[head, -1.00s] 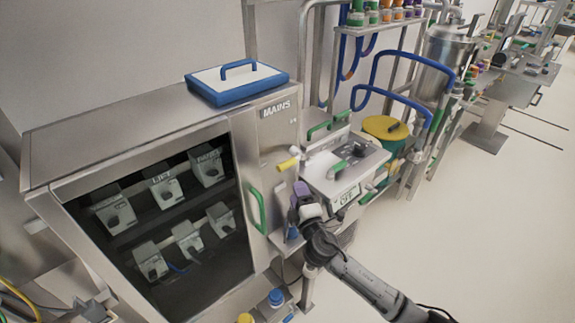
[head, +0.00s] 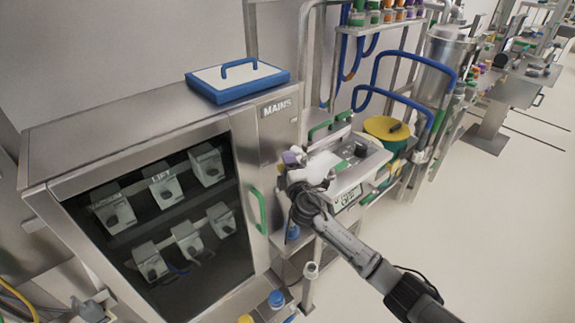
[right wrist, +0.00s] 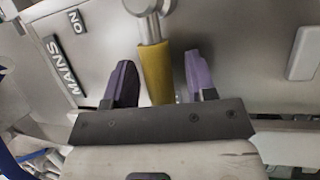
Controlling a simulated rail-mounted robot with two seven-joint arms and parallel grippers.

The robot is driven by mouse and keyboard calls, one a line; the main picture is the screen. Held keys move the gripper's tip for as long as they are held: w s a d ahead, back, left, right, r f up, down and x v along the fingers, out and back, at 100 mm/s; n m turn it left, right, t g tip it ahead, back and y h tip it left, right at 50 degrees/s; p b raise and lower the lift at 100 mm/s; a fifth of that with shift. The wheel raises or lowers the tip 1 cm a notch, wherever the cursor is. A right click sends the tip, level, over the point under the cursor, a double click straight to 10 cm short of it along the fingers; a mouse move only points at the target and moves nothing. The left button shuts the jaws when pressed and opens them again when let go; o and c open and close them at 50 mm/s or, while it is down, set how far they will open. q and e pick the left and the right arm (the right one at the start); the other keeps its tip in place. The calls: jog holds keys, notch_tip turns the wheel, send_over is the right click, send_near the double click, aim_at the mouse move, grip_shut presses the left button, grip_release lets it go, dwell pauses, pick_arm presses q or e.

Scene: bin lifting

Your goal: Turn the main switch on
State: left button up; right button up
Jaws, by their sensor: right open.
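The main switch is a yellow lever handle (right wrist: 156,72) on a round metal pivot, beside a MAINS label and an ON label on the steel cabinet front, in the right wrist view. My right gripper (right wrist: 159,62) is open, with one purple finger on each side of the yellow handle. Gaps show between the handle and both fingers. In the head view my right gripper (head: 291,159) is at the cabinet's right front edge, below the MAINS lettering, and hides the handle.
The steel cabinet (head: 120,138) has a dark window with several labelled switch boxes inside and a green door handle (head: 257,210). A blue-rimmed tray (head: 238,80) lies on top. A machine with a small display (head: 347,198) stands close to the right arm. Open floor lies to the right.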

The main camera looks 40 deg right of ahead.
jog(key=c, duration=0.5)
grip_shut()
